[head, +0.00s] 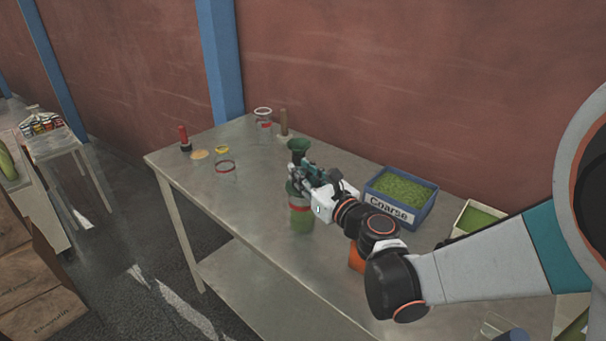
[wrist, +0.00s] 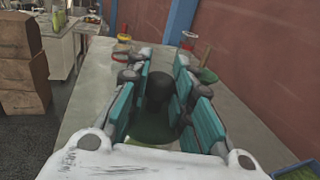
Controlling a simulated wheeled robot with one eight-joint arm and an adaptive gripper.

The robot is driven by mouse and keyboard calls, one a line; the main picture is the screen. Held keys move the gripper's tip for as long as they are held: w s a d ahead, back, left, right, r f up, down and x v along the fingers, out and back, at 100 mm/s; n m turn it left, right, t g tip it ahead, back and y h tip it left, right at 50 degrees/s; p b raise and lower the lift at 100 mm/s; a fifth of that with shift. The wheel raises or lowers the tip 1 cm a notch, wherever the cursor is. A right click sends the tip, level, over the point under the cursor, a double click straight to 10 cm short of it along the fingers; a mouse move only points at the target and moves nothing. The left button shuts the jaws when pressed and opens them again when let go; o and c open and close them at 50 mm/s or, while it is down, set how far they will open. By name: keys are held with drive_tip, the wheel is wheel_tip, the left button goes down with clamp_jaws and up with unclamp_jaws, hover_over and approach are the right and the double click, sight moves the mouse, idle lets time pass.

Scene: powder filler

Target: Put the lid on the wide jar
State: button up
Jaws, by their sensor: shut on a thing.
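A clear jar with green powder and a red band (head: 301,219) stands upright on the metal table, under my gripper (head: 303,181); I take it for the wide jar. In the wrist view my gripper (wrist: 160,92) is closed around a dark round knob (wrist: 158,86), which looks like the lid's handle. A dark green round surface (wrist: 152,130) shows below the knob. My fingers and hand hide the jar's rim and most of the lid, so I cannot tell whether the lid touches the jar.
A green funnel (head: 299,147) stands close behind my gripper. A blue "Coarse" box (head: 395,214) of green powder is to the right. The table's front left is clear.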

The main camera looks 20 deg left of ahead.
drive_tip(key=o, duration=0.9)
drive_tip(key=shift+o, duration=0.2)
drive_tip(key=shift+d, duration=0.1)
drive_tip(key=v, duration=1.2)
